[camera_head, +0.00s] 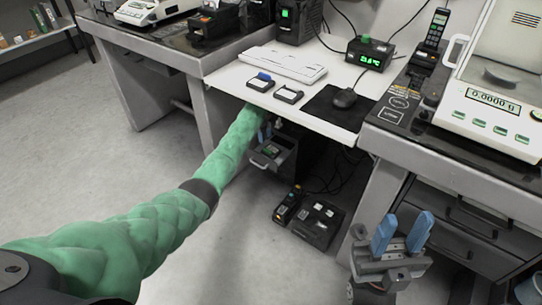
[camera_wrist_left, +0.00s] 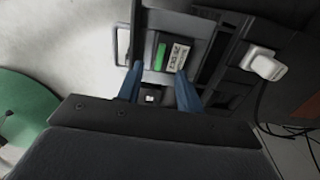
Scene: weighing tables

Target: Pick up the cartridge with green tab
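The cartridge with green tab (camera_wrist_left: 177,58) shows in the left wrist view, with a green strip beside a pale printed label. It lies in an open drawer-like grey holder (camera_head: 286,160) under the white desk; in the head view it is a small greenish patch (camera_head: 270,151). My left gripper (camera_wrist_left: 160,71) has its two blue fingers apart, with the cartridge just beyond and between the tips; contact cannot be told. In the head view the left gripper (camera_head: 265,133) is partly hidden below the desk edge. My right gripper (camera_head: 404,232) is open and empty at the lower right.
A cartridge with blue tab (camera_head: 260,82) and a dark cartridge (camera_head: 288,95) lie on the white desk (camera_head: 235,78). A mouse (camera_head: 344,98) and keyboard (camera_head: 283,64) are there too. A black device (camera_head: 318,222) sits on the floor below. The desk edge overhangs my left gripper.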

